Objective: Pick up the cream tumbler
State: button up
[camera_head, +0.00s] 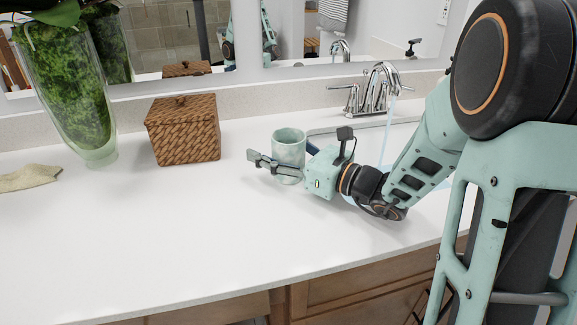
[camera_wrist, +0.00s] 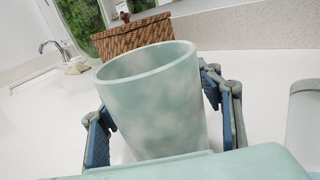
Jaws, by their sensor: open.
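The tumbler (camera_head: 289,147) stands upright on the white counter, left of the sink. It looks pale mint with cloudy grey mottling rather than plain cream. In the wrist view the tumbler (camera_wrist: 155,95) fills the middle, its open rim tilted toward the upper left of the picture. My gripper (camera_head: 268,162) is low over the counter, with its fingers reaching around the tumbler. The wrist view shows my gripper (camera_wrist: 160,118) open, one blue-padded finger on each side of the tumbler. Slight gaps seem to show at the sides; whether either pad touches is unclear. The far finger is mostly hidden in the head view.
A brown woven box (camera_head: 184,130) stands left of the tumbler, near the backsplash. Beyond it are a glass vase (camera_head: 78,100) with greenery and a beige cloth (camera_head: 30,177). A chrome faucet (camera_head: 380,92) runs water behind my arm. The front counter is clear.

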jog(key=shift+w+a, duration=0.25)
jog(key=shift+a, duration=0.05)
jog(key=shift+c, duration=0.3)
jog(key=c, duration=1.5)
grip_shut()
